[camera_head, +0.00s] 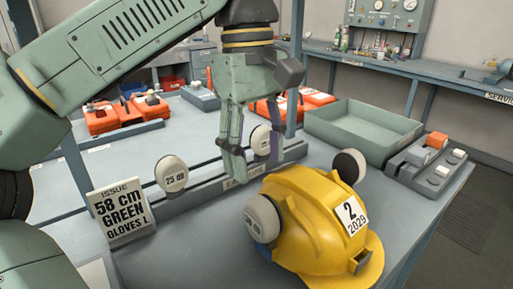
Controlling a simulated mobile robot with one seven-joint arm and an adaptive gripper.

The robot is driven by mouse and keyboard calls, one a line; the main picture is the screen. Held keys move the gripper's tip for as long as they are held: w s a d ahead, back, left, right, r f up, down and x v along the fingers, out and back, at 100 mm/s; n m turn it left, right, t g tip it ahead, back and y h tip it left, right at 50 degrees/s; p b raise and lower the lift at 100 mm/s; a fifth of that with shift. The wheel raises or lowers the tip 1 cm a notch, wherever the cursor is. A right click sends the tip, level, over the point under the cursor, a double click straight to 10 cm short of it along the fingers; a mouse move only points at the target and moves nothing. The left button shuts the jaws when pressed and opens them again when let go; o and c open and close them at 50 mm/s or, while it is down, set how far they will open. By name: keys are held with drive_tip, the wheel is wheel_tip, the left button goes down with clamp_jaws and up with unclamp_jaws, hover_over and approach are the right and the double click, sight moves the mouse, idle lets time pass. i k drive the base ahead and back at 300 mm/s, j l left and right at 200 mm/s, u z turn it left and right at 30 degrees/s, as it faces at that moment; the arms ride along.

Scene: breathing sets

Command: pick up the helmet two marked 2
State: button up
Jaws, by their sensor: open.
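The yellow helmet (306,222) sits on the grey bench at the lower right. It has a white label reading "2" and "2029" on its side. A round pale ear cup (262,219) is at its left side, and a dark-faced cup (350,165) is behind it at the upper right. My gripper (262,160) points down above the bench, to the upper left of the helmet. Its fingers are apart and I see nothing held between them. The helmet's far side is hidden.
A rail with ear cups (172,174) runs behind the helmet. Behind it are a green tray (362,130), orange cases (107,118) and a grey block with knobs (425,166). The bench's right edge is close to the helmet.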

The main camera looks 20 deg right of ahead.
sight(325, 239)
drive_tip(key=k, duration=1.5)
